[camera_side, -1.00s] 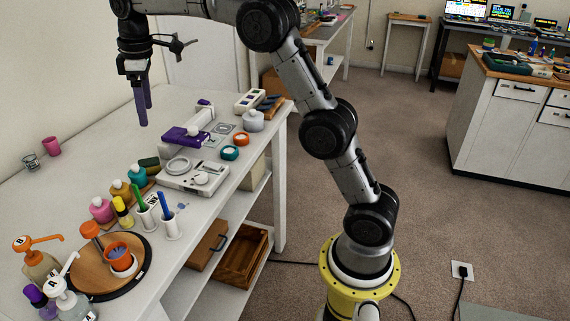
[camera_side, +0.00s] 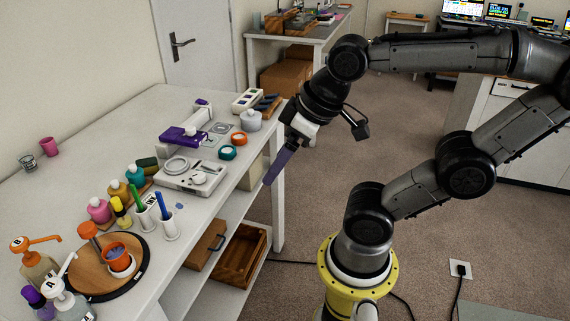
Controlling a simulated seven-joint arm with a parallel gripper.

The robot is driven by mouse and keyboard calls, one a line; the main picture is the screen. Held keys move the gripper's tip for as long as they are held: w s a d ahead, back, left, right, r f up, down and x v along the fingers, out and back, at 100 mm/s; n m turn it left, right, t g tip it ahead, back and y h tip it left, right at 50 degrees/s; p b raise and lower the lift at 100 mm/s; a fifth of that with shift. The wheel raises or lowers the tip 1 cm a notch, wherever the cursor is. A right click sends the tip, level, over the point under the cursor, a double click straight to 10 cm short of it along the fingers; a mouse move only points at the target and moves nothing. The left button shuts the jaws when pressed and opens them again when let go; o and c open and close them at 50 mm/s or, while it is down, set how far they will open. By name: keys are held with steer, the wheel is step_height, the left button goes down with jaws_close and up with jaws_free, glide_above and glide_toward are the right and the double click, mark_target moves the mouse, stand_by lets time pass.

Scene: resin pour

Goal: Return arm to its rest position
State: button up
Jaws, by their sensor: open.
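My gripper (camera_side: 270,181) hangs in front of the right end of the white table (camera_side: 75,161), past its edge, with its purple fingers pointing down and to the left. The fingers overlap each other in this view, and nothing shows held between them. My arm is folded back to the right, above the floor and away from the things on the table.
The table holds pump bottles (camera_side: 66,299), a round wooden turntable (camera_side: 95,271), small colored bottles, a white scale (camera_side: 190,175) and a purple-topped device (camera_side: 184,137). A wooden crate (camera_side: 240,255) is on the shelf below. Open carpet (camera_side: 310,232) lies right of the table.

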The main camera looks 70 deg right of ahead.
steer(key=shift+s+f, duration=0.5)
stand_by(1.0)
steer(key=o, duration=0.3)
